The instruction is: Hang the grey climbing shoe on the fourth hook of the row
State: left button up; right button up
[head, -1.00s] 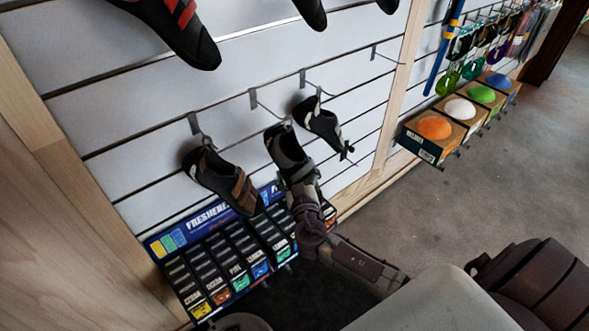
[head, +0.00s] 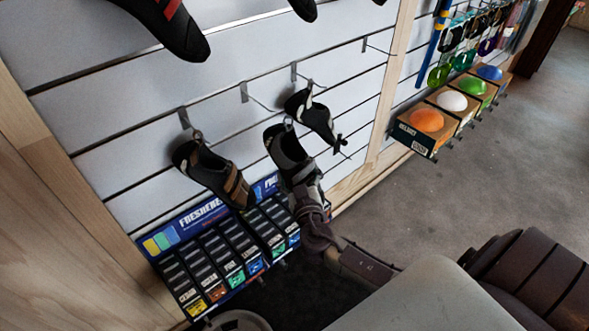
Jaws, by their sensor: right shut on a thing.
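The grey climbing shoe (head: 284,150) is tilted, with its heel up, between two other hanging shoes. My right gripper (head: 307,190) is shut on its lower part; the fingers partly cover it. The shoe's heel loop is near the tip of the second hook (head: 244,92); I cannot tell whether it is still around it. The fourth hook (head: 366,44) is at the right end of the row and is empty.
A brown-and-black shoe (head: 208,172) hangs on the first hook (head: 185,118). A black-and-white shoe (head: 312,112) hangs from the third hook (head: 294,71), close beside the grey one. A freshener display (head: 160,239) stands below. Boxes with coloured domes (head: 427,120) are at the right.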

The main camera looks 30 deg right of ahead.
dwell(0.3)
jog(key=s, duration=0.2)
jog(key=s+b, duration=0.1)
jog(key=s, duration=0.2)
jog(key=s+d+b, duration=0.1)
jog(key=s, duration=0.2)
jog(key=shift+s+d+r, duration=0.1)
jog(key=shift+s+r, duration=0.05)
jog(key=shift+r, duration=0.25)
jog(key=shift+s+r, duration=0.15)
jog(key=shift+s, duration=0.2)
